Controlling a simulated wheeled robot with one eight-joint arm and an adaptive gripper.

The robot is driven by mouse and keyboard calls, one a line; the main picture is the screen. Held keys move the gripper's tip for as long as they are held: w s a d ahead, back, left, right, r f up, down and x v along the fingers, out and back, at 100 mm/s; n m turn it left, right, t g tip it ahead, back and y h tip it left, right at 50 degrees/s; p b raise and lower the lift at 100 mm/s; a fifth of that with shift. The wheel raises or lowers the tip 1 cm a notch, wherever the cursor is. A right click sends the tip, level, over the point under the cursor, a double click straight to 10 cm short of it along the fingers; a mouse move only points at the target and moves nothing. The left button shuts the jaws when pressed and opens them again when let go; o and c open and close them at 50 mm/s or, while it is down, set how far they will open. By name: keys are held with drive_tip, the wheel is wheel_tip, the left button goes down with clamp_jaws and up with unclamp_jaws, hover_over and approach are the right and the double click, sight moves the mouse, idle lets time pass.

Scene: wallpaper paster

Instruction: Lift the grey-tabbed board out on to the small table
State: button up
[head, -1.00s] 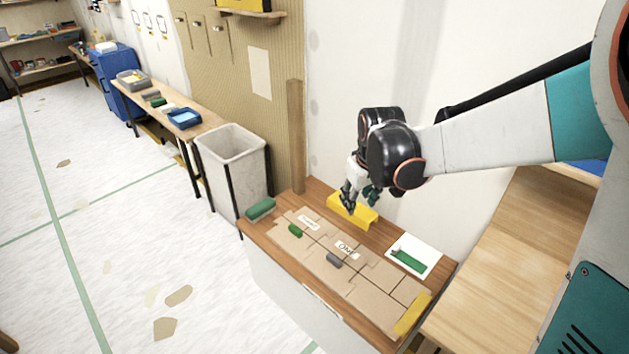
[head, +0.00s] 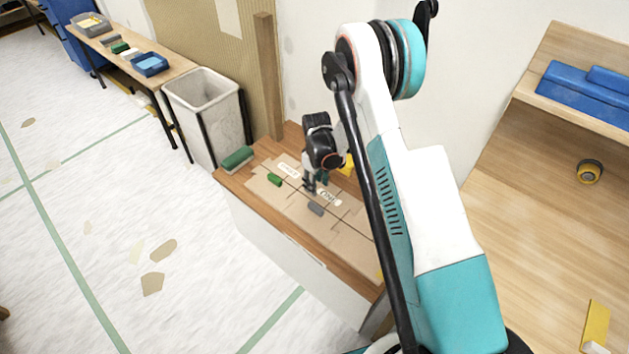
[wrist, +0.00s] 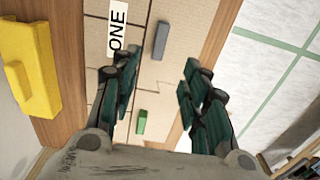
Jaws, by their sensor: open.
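The grey tab (head: 316,208) stands on a tan board (head: 345,238) in a set of flat boards on the brown wooden bench top. In the wrist view the grey tab (wrist: 161,40) lies beyond my fingertips, right of a label reading ONE (wrist: 118,30). A green tab (head: 274,180) stands on a neighbouring board; in the wrist view it (wrist: 141,122) shows between my fingers. My gripper (head: 312,188) is open and empty above the boards, near the grey tab. My arm hides the bench's right end. Which surface is the small table is unclear.
A yellow block (wrist: 32,80) lies beside the boards; my arm partly hides it in the head view. A green-topped block (head: 237,158) sits at the bench's left corner. A grey bin (head: 205,110) stands left. A pale wooden worktop (head: 530,220) is right. The floor is mostly open.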

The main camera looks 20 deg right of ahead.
sight(316, 206)
wheel_tip(316, 206, down, 14)
drive_tip(key=b, duration=0.5)
drive_tip(key=shift+f, duration=0.15)
clamp_jaws()
idle(0.3)
